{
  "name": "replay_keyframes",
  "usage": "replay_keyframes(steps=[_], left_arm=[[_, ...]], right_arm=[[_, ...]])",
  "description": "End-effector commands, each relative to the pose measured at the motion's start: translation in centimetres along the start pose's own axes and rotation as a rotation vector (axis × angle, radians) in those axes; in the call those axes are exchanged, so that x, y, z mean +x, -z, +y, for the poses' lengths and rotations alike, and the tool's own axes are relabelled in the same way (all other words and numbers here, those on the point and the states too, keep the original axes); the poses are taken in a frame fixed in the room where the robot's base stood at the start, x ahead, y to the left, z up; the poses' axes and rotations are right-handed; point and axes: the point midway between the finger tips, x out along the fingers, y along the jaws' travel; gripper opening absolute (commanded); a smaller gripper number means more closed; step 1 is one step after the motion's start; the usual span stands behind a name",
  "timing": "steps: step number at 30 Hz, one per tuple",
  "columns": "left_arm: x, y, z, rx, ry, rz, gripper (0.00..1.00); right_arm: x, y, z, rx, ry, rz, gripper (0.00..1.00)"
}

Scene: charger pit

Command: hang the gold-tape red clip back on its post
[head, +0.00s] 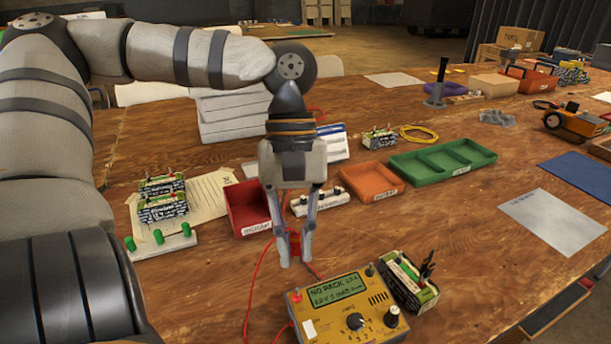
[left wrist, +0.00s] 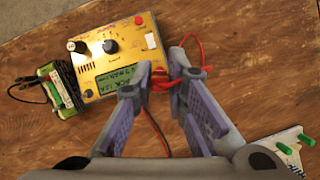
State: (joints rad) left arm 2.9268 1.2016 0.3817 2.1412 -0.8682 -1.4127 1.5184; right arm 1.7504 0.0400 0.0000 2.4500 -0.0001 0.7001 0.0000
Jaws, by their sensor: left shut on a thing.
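My left gripper (head: 296,258) points down above the table, shut on a red clip (head: 294,241). The clip and its red lead also show between the fingers in the left wrist view (left wrist: 161,82); I cannot make out gold tape. The yellow charger (head: 345,308) lies just in front of the gripper, with red and black leads nearby. A white post rack (head: 320,204) stands behind the gripper. Another white rack with green posts (head: 163,244) stands to the left; part of it shows in the left wrist view (left wrist: 290,150). My right gripper is not in view.
A battery pack (head: 408,284) with a black clip stands beside the charger. Stacked packs (head: 161,199) stand on the left. Red (head: 246,208), orange (head: 370,182) and green (head: 443,160) trays lie behind. Bare table lies right of the gripper.

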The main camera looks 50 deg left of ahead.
Motion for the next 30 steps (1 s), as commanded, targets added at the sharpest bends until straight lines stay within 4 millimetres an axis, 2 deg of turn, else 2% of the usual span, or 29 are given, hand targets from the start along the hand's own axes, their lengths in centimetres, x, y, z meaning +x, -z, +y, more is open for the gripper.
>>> replay_keyframes(steps=[4, 17, 30], left_arm=[[1.0, 0.4, 0.0, 0.000, 0.002, -0.001, 0.00], [1.4, 0.6, 0.0, -0.001, 0.001, -0.002, 0.00], [4.5, 1.9, 0.0, -0.002, 0.003, -0.001, 0.00]], right_arm=[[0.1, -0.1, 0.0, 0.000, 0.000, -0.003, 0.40], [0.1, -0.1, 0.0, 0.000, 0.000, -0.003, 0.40], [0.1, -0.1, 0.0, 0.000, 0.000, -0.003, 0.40]])
